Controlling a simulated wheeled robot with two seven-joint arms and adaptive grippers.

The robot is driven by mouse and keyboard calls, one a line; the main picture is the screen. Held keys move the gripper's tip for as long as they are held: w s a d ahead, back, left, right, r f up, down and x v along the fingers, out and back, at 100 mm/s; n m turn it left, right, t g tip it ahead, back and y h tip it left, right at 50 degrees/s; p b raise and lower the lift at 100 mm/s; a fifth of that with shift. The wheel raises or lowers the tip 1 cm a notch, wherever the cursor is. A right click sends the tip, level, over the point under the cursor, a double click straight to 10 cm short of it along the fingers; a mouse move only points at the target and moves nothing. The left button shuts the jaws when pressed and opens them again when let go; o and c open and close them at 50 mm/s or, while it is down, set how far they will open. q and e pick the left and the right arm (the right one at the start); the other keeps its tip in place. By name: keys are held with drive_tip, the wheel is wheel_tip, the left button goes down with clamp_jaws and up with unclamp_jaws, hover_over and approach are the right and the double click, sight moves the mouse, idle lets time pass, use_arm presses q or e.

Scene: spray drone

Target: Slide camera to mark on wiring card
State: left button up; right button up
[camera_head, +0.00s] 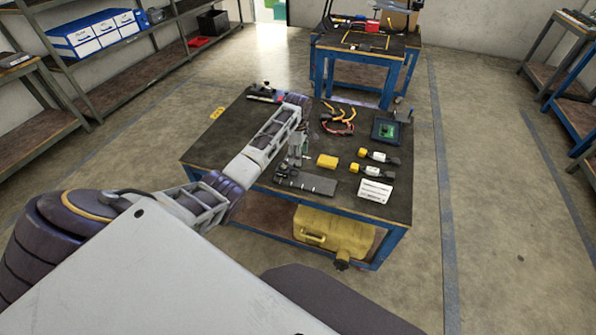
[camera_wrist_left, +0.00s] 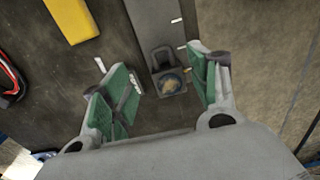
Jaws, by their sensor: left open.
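A dark grey rail (camera_head: 310,183) lies along the near part of the worktable. A small dark camera (camera_head: 286,171) sits at its left end. My left gripper (camera_head: 296,158) hangs over the rail's left end. In the wrist view its green-padded fingers (camera_wrist_left: 168,88) are apart, one on each side of the camera, with gaps showing.
A yellow block (camera_head: 327,161) lies just behind the rail. Yellow-ended connectors (camera_head: 378,156), red and yellow cables (camera_head: 338,120) and a dark framed device (camera_head: 385,130) are farther back. A yellow case (camera_head: 335,232) is on the shelf below.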

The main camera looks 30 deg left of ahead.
sight(298, 173)
use_arm(q)
wheel_tip(298, 173, down, 8)
drive_tip(key=shift+r+b, duration=0.1)
drive_tip(key=shift+b, duration=0.35)
drive_tip(key=shift+f, duration=0.95)
drive_tip(key=c, duration=0.5)
clamp_jaws()
use_arm(e)
drive_tip(key=shift+s+d+f, duration=0.5)
drive_tip(key=shift+f, duration=0.15)
use_arm(q)
drive_tip(key=shift+d, duration=0.1)
